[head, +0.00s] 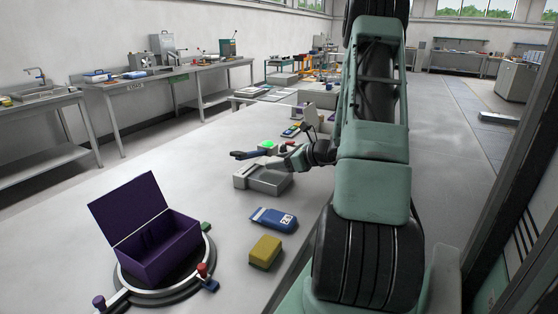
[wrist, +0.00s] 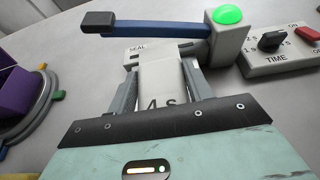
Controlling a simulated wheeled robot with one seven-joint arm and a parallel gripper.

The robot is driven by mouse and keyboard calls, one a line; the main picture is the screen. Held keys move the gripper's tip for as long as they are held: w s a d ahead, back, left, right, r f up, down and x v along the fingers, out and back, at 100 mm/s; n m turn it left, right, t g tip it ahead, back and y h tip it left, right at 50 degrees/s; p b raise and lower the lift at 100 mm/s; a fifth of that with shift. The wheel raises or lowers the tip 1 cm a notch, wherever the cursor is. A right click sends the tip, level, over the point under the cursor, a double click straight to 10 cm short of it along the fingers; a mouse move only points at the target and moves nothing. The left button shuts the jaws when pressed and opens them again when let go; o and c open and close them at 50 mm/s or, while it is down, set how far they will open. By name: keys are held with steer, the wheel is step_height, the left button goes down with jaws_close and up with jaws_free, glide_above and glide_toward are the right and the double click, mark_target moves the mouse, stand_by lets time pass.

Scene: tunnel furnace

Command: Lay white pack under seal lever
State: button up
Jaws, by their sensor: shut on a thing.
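A white pack (wrist: 160,90) with dark lettering is between the two fingers of my gripper (wrist: 161,72), which is shut on it. The sealer shows a blue seal lever (wrist: 155,29) with a dark grip at its left end, a green dome (wrist: 228,15) at its right, and a SEAL label. The pack's far end is close to the sealer, just on the near side of the lever in the wrist view; whether it lies under the lever is unclear. In the head view my gripper (head: 288,160) is over the grey sealer (head: 266,180); the pack is hard to make out there.
A control box (wrist: 285,52) with TIME and ON markings stands right of the sealer. A purple open box (head: 158,250) sits on a round turntable at the front left. A blue pack (head: 274,219) and a yellow block (head: 265,252) lie nearer on the table.

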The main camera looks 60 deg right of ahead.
mark_target(267, 172)
steer(key=shift+f+b, duration=0.85)
steer(key=shift+f, duration=0.5)
steer(key=shift+w+a+b, duration=0.2)
steer(key=shift+w+b, duration=0.2)
steer(key=shift+w, duration=1.85)
steer(key=shift+f, duration=0.1)
steer(key=o, duration=1.4)
steer(key=shift+r+p, duration=2.2)
steer(key=shift+r, duration=1.35)
